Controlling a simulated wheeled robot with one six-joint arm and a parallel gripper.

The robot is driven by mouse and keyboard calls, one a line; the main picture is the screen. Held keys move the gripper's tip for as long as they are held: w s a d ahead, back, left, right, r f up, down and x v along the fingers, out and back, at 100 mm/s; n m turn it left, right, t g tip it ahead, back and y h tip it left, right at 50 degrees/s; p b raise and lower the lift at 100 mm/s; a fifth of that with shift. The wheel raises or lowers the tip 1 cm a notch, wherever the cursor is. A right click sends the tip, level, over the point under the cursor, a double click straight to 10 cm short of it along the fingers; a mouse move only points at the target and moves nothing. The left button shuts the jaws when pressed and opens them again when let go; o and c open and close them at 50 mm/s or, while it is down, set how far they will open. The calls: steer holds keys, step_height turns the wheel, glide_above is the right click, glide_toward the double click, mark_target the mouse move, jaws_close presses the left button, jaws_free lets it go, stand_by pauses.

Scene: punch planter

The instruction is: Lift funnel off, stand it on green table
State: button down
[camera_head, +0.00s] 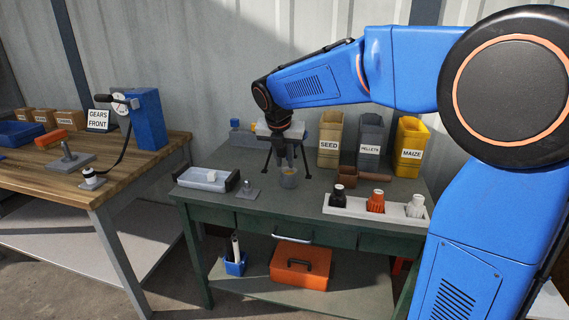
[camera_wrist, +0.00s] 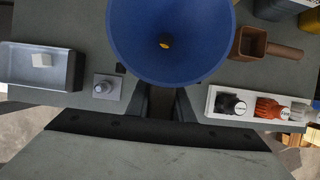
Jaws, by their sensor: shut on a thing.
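The blue funnel (camera_wrist: 140,55) fills the top middle of the wrist view, its wide mouth towards the camera. A small yellow-orange spot shows at its central hole. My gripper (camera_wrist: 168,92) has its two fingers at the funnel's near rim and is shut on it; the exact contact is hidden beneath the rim. In the head view my gripper (camera_head: 284,160) points down above the green table (camera_head: 260,210). The funnel is not clear in that view. I cannot tell whether the funnel touches anything below.
A shallow tray (camera_head: 205,181) and a knobbed plate (camera_head: 247,192) lie left of my gripper. A brown scoop (camera_head: 347,179) and a white rack (camera_head: 350,207) of bottles stand right. Behind are SEED (camera_head: 330,135), PELLETS (camera_head: 370,135) and MAIZE (camera_head: 411,140) bins. The front-centre tabletop is bare.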

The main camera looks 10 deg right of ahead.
mark_target(284, 149)
steer(key=shift+r, duration=1.7)
